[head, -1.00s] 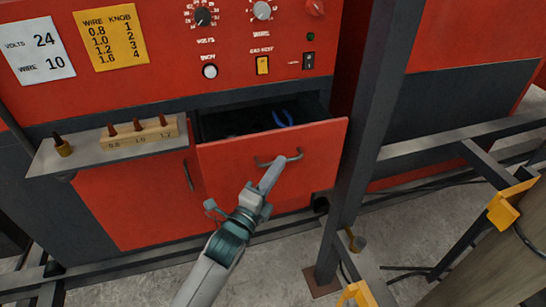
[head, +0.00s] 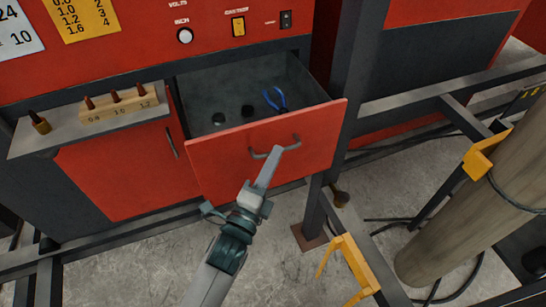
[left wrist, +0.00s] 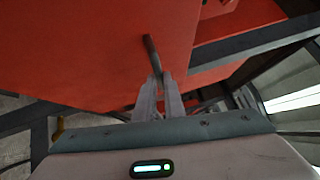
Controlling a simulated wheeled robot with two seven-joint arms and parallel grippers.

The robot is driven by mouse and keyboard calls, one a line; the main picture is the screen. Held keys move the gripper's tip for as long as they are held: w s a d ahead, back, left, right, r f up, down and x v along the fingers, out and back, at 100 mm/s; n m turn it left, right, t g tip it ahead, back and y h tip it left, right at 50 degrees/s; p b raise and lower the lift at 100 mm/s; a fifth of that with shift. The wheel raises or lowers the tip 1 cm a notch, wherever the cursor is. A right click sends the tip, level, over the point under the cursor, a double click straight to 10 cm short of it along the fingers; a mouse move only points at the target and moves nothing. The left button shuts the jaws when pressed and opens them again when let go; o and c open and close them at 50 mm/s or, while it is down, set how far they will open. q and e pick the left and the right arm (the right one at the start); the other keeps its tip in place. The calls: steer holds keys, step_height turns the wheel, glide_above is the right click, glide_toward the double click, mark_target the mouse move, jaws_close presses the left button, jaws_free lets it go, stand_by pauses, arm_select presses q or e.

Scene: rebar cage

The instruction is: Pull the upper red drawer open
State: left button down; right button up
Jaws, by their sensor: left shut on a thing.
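The upper red drawer (head: 225,158) is pulled well out of the red cabinet in the head view. Inside it lie blue-handled pliers (head: 276,100) and small dark round pieces (head: 247,111). My left gripper (head: 279,160) is shut on the grey bar handle (head: 259,155) at the drawer front. In the left wrist view the fingers (left wrist: 160,98) meet at the lower end of the handle (left wrist: 152,53), against the red front. My right gripper is in neither view.
A grey shelf (head: 55,133) to the left carries a wooden block (head: 119,108) with several nozzles. A dark upright post (head: 349,110) stands close to the drawer's right side. Yellow brackets (head: 350,268) and a thick tan cylinder (head: 470,215) are at right.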

arm_select(q)
steer(key=c, duration=1.8)
jaws_free()
steer(key=shift+c, duration=0.2)
steer(key=b+v, duration=0.6)
steer(key=v, duration=1.1)
steer(key=shift+s, duration=0.2)
